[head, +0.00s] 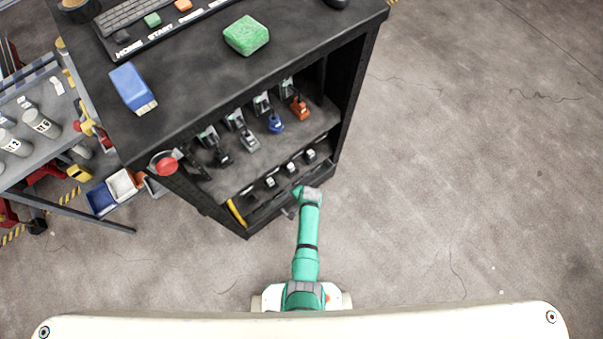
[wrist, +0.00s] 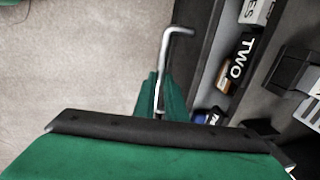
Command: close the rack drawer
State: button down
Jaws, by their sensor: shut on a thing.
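The rack drawer (head: 262,203) is low in the black cabinet and stands out far enough to show its contents. Several small pieces in it show from above. In the wrist view, the dark drawer front (wrist: 207,50) runs diagonally, with labelled items behind it, one marked TWO. A thin silver bent handle (wrist: 180,30) stands in front of it. My green gripper (wrist: 160,95) is shut on the handle; its near part hides much of the grip. In the head view my gripper (head: 297,193) is at the drawer's front, and the handle is mostly hidden.
The black cabinet (head: 190,75) carries a green block (head: 246,35), a blue block (head: 132,88) and a keyboard. A red button (head: 165,163) is at its front left corner. A shelf above the drawer holds several tools. The floor (head: 430,200) to the right is clear.

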jog(key=shift+w+a, duration=0.6)
jog(key=shift+w, duration=0.35)
jog(key=shift+w+a, duration=0.55)
jog(key=shift+w, duration=0.35)
jog(key=c, duration=1.8)
grip_release()
jog(key=r, duration=0.3)
jog(key=s+d+r, duration=0.1)
jog(key=r, duration=0.6)
jog(key=shift+s+d+r, duration=0.3)
jog(key=shift+s+d, duration=0.05)
jog(key=shift+d, duration=0.1)
